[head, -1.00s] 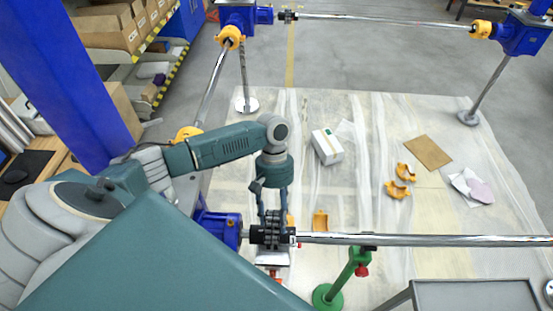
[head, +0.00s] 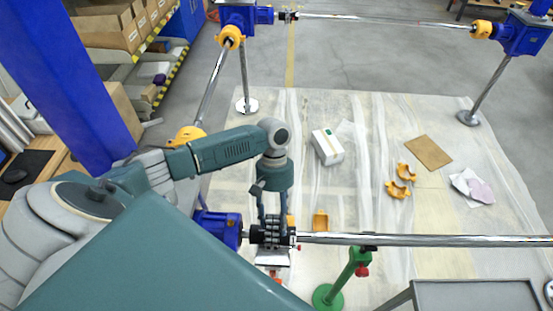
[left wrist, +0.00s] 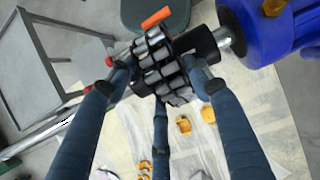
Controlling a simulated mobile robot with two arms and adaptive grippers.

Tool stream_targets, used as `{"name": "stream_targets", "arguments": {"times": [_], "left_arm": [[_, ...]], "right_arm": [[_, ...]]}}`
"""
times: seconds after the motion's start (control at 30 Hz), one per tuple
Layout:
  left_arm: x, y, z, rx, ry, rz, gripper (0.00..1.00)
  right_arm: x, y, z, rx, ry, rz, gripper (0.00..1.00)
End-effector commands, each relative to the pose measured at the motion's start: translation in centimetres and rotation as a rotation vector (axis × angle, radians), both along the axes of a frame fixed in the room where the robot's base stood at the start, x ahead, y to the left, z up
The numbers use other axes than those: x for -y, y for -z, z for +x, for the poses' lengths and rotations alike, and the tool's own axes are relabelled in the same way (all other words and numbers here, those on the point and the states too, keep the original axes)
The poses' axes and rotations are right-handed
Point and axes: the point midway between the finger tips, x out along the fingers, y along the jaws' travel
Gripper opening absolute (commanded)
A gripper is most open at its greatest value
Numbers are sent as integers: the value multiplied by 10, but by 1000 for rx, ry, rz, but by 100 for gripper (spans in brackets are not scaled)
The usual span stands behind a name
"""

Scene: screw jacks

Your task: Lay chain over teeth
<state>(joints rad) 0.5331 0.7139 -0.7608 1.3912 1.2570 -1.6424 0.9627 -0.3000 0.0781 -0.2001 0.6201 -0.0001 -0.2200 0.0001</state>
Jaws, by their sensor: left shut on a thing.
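The chain (left wrist: 160,66) is a dark and silver roller chain. In the left wrist view it lies over the round dark coupling with the teeth, on the shaft line beside the blue gearbox (left wrist: 255,25). The teeth under it are mostly hidden. My left gripper (left wrist: 158,78) is shut on the chain, with fingers on both sides and a third finger below in the picture. In the head view my left gripper (head: 271,216) points down onto the chain (head: 270,234), just right of the blue gearbox (head: 222,230). My right gripper is not in view.
A long steel shaft (head: 430,240) runs right from the coupling, over a green stand (head: 345,277). A grey cart (head: 475,294) stands at the lower right. Orange cover halves (head: 398,189), a white box (head: 327,147) and a brown sheet (head: 428,152) lie on the floor sheeting.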

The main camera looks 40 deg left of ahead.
Motion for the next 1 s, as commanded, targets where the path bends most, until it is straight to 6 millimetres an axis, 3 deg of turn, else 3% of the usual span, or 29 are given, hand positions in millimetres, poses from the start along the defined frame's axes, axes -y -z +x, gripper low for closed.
{"name": "stream_targets", "arguments": {"times": [1.0], "left_arm": [[2, 25, -3, -4, 3, -1, 19]], "right_arm": [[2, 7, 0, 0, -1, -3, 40]]}}
